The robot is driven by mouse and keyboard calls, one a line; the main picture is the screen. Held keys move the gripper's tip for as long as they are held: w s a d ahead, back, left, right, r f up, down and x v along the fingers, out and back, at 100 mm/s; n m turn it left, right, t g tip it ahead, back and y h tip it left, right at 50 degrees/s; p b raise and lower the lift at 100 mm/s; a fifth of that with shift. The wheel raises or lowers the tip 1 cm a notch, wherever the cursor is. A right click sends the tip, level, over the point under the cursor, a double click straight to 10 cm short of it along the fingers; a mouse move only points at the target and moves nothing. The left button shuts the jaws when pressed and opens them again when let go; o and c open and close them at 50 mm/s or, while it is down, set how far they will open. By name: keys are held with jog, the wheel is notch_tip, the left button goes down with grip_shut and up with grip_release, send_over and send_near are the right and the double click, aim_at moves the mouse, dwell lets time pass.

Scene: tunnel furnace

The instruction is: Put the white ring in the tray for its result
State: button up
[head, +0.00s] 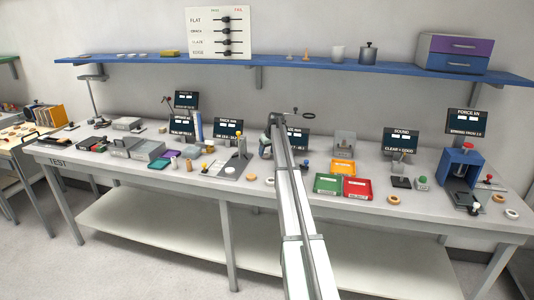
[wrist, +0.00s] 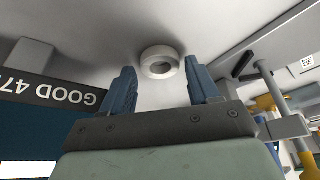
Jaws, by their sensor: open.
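In the wrist view, a white ring (wrist: 160,62) lies on the grey bench surface, seen upside down. It shows in the gap between the two blue fingers of my gripper (wrist: 160,78), which is open and empty; whether the fingers reach level with it I cannot tell. In the head view, my gripper (head: 265,150) is over the middle of the bench, partly hidden by my arm. A white ring (head: 270,181) lies beside my arm; another (head: 512,214) lies at the far right. A green tray (head: 326,184), a red tray (head: 357,188) and an orange tray (head: 343,168) stand right of my arm.
A screen (wrist: 60,100) reading "GOOD 47" is close at left in the wrist view. A post with a yellow fitting (wrist: 265,103) stands at right. In the head view, a blue press (head: 460,172) and a plate with a post (head: 230,168) stand on the bench. A shelf (head: 300,66) runs above.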

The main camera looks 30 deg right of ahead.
jog(key=v, duration=1)
jog(key=shift+r, duration=0.25)
jog(key=o, duration=0.4)
jog(key=shift+s+r, duration=0.25)
jog(key=shift+r, duration=0.1)
jog(key=w+a+r+m+g+h, duration=0.1)
jog(key=w+a+m+g+h, duration=0.25)
jog(key=m, duration=0.85)
jog(key=shift+t, duration=0.55)
jog(key=x, duration=0.2)
jog(key=a+x, duration=0.1)
jog(key=x, duration=0.3)
jog(key=shift+a+f, duration=0.15)
jog(key=shift+f, duration=0.35)
jog(key=shift+h, duration=0.25)
jog(key=shift+x, duration=3.2)
